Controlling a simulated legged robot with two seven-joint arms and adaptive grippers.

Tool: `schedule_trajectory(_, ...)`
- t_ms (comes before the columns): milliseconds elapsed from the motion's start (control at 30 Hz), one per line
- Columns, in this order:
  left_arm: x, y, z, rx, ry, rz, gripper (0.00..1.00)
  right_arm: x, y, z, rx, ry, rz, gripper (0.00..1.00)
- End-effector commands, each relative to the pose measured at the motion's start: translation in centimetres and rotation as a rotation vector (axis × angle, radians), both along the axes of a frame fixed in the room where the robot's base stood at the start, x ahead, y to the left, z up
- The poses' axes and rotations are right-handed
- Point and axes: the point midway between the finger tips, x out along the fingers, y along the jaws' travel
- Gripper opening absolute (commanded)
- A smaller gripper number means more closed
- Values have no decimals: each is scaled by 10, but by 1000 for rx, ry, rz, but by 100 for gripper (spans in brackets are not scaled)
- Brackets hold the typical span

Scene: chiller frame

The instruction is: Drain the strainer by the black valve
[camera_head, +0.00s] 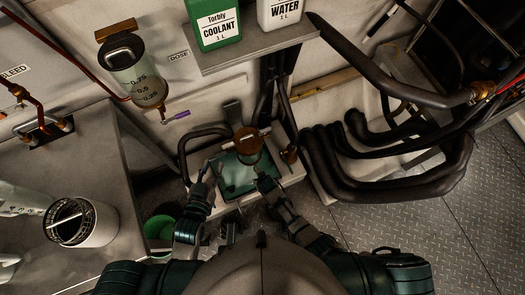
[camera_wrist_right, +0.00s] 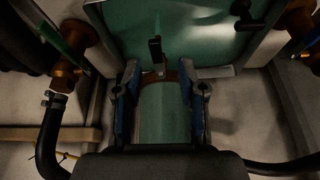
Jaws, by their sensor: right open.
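The strainer shows in the head view as a brown, brass-like cap (camera_head: 248,143) with a pale crossbar, above a green-tinted tray. In the right wrist view a translucent green cylinder (camera_wrist_right: 164,112) with a brown collar, likely the strainer's bowl, lies between the fingers. A small black lever (camera_wrist_right: 155,50), likely the black valve, stands just past the collar. My right gripper (camera_wrist_right: 161,80) is open, one finger on each side of the cylinder; contact is unclear. It also reaches in below the cap in the head view (camera_head: 262,180). My left gripper (camera_head: 203,178) is left of the tray; its jaws are too small to read.
A green bucket (camera_head: 160,227) stands on the floor at left. A basket-like cylinder (camera_head: 80,222) is on the left bench. A dosing vessel (camera_head: 137,75) hangs on the wall. Coolant (camera_head: 214,22) and water (camera_head: 281,12) bottles sit on a shelf. Black hoses (camera_head: 390,170) crowd the right.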

Motion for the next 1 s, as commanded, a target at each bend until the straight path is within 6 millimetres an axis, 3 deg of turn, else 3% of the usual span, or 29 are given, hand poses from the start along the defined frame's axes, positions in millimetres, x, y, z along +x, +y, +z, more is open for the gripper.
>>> schedule_trajectory(200,0,0,0,0,0,0,35,-15,-2,38,3,-1,0,41)
schedule_trajectory(433,0,0,0,0,0,0,35,-27,-5,67,1,-1,0,41)
schedule_trajectory(1000,1,0,-1,0,1,1,35,-29,-5,75,1,0,1,41)
